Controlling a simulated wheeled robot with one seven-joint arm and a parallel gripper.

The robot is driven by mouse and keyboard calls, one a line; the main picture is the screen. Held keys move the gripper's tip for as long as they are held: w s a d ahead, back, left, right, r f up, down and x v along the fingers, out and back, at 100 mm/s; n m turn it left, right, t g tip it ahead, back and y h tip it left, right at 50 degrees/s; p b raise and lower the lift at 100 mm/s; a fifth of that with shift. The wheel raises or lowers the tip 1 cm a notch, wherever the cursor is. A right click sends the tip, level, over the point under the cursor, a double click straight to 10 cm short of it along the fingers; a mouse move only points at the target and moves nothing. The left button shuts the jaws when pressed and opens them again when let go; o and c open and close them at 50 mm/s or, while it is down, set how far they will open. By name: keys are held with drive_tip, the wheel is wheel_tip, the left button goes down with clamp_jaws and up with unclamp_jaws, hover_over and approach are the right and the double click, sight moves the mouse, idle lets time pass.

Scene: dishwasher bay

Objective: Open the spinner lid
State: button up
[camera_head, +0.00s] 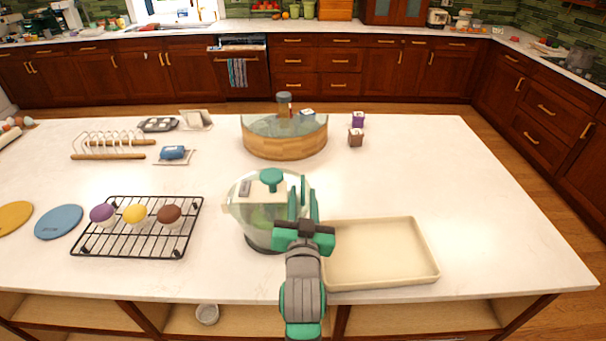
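The spinner (255,236) is a clear, rounded bowl with a dark base, standing on the white island near its front edge. Its pale lid (246,190) with a green knob (271,175) is on top. My gripper (304,192), in green and grey, is at the right side of the spinner, overlapping the lid's right part in this view. Its wrist and arm hide part of the spinner's right side. I cannot tell whether the fingers touch the lid, or how far apart they are.
A beige tray (378,281) lies right of my arm. A black cooling rack (105,243) with three cupcakes lies to the left. A round wooden stand (284,147) with a glass part is behind the spinner.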

sight(303, 177)
drive_tip(key=w, duration=0.8)
drive_tip(key=shift+w, duration=0.15)
drive_tip(key=shift+c, duration=0.3)
clamp_jaws()
